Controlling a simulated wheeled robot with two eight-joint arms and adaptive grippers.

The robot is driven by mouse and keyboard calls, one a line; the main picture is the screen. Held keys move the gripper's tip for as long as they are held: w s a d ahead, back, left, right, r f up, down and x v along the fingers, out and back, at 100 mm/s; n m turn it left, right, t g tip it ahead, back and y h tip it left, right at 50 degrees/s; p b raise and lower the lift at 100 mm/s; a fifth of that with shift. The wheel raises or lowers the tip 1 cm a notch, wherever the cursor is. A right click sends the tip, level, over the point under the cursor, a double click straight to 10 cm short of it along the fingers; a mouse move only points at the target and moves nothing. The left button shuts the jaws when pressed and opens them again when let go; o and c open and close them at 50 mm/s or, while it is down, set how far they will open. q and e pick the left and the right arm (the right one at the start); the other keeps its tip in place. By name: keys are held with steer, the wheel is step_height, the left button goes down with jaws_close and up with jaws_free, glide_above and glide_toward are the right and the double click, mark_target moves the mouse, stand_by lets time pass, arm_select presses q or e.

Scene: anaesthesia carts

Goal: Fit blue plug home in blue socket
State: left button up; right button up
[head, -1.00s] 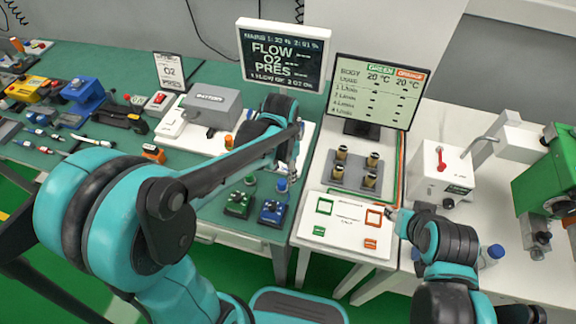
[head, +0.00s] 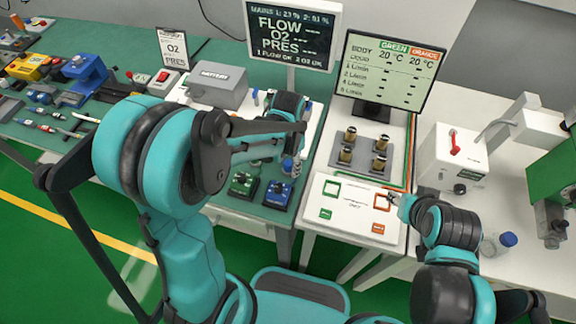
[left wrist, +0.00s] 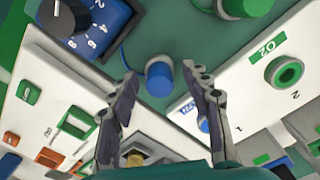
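A white panel carries a green O2 socket (left wrist: 285,72). A blue label and a blue round part, perhaps the blue socket (left wrist: 203,125), are partly hidden by the right finger. My right gripper (head: 393,199) is small beside an orange square; its opening is unclear.
A blue dial box (head: 277,194) and a green dial box (head: 243,184) stand close to the plug. A green plug (left wrist: 245,8) is near it. A grey block with brass cylinders (head: 362,157) and two screens stand to the right and behind.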

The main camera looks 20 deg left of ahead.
arm_select(q)
jaws_close()
